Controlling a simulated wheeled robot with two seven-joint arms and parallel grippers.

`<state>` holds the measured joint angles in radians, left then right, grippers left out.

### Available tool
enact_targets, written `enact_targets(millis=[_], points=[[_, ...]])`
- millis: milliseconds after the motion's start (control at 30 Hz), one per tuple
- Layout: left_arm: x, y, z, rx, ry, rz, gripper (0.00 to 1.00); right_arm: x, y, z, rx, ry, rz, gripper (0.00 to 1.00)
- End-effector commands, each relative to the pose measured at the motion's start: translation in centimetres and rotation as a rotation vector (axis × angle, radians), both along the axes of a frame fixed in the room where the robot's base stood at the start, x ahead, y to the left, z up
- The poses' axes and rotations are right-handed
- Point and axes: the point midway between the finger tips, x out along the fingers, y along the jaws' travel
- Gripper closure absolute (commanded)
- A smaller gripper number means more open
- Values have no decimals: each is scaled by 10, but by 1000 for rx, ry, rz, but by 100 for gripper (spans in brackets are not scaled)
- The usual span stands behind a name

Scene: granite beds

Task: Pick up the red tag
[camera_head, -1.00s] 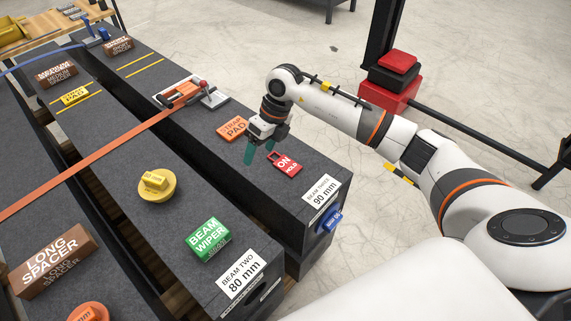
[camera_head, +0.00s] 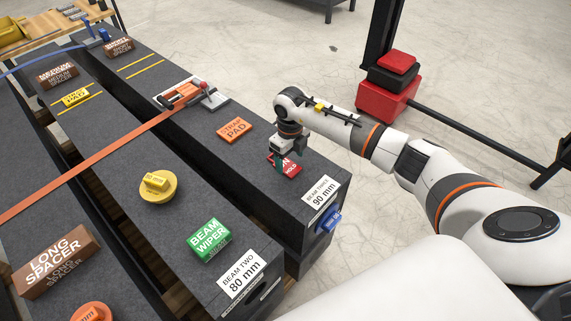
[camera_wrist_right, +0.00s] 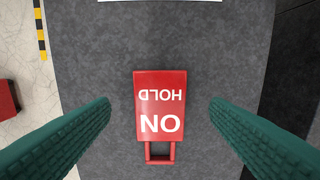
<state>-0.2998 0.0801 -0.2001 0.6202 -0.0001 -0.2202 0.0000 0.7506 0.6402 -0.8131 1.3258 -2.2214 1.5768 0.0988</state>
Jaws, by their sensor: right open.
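The red tag (camera_head: 292,170) with white "ON HOLD" lettering lies flat on the dark granite beam marked "90 mm" (camera_head: 256,167). My right gripper (camera_head: 279,160) is above it in the head view and hides part of its left side. In the right wrist view, the tag (camera_wrist_right: 160,105) is centred between my two green fingers, with its red loop handle towards the bottom. The right gripper is open and empty, with a gap on both sides of the tag. My left gripper is not in view.
An orange strap pad (camera_head: 234,130) lies on the same beam behind the tag, and a red-handled clamp (camera_head: 187,95) stands farther back. A green beam wiper (camera_head: 209,239) and a yellow knobbed disc (camera_head: 158,187) sit on the neighbouring beam. A blue piece (camera_head: 328,222) projects from the beam's end.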

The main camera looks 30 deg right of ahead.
Motion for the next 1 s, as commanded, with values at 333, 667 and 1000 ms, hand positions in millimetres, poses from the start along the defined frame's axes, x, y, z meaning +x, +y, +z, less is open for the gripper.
enact_targets(millis=[333,667,1000], points=[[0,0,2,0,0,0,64,0,0,-25,0,-1,0,29],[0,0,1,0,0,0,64,0,0,-26,0,-1,0,29],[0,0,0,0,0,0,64,0,0,-26,0,-1,0,70]])
